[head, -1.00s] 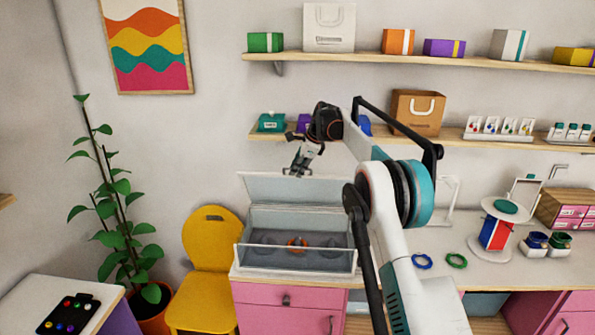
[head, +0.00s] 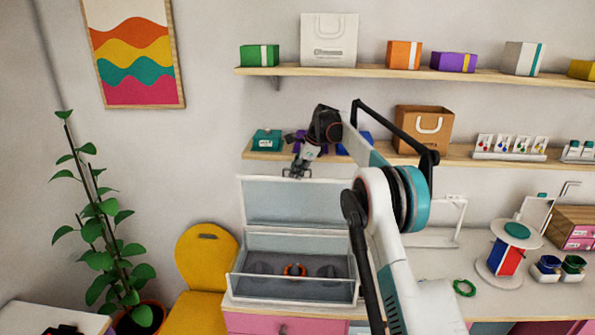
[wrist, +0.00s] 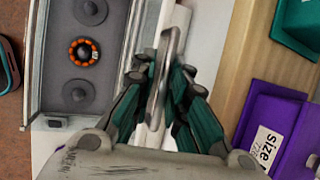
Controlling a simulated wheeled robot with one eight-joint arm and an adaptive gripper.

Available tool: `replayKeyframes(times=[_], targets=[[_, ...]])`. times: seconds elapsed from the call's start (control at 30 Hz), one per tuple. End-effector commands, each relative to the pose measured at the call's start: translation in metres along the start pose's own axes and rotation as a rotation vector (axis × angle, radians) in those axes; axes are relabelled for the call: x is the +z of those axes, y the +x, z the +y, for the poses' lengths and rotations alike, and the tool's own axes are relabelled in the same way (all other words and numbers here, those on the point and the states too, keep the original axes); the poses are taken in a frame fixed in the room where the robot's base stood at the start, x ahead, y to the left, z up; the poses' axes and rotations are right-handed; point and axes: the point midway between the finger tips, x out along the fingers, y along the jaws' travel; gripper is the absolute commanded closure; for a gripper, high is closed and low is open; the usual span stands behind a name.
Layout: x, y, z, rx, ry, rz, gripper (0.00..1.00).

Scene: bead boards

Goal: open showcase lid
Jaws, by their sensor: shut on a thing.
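The showcase (head: 290,290) is a clear-walled case with a grey inside on the counter, holding an orange beaded bracelet (head: 294,270) on the middle one of its dark round holders. Its lid (head: 290,203) stands raised at the back, close to upright. My gripper (head: 298,173) is at the lid's top edge. In the wrist view my gripper (wrist: 165,95) has its green-padded fingers closed around a pale handle-like bar (wrist: 170,50) of the lid. The orange bracelet also shows in the wrist view (wrist: 84,52). The exact finger contact is partly hidden.
The lower shelf (head: 470,155) with a teal box (head: 267,140) and purple box is close behind my gripper. A yellow chair (head: 205,262) and a plant (head: 100,230) stand at left. A green bracelet (head: 464,288) and a display stand (head: 506,262) are on the counter at right.

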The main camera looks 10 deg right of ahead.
Motion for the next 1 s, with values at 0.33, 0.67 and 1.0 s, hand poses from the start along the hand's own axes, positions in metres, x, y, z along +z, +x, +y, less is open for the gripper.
replayKeyframes(times=[0.33,0.67,1.0], targets=[[-0.001,0.002,0.0,-0.002,-0.005,0.002,0.82],[-0.001,0.001,0.0,-0.001,-0.002,0.001,0.72],[0.0,-0.036,0.0,-0.001,-0.002,0.001,0.72]])
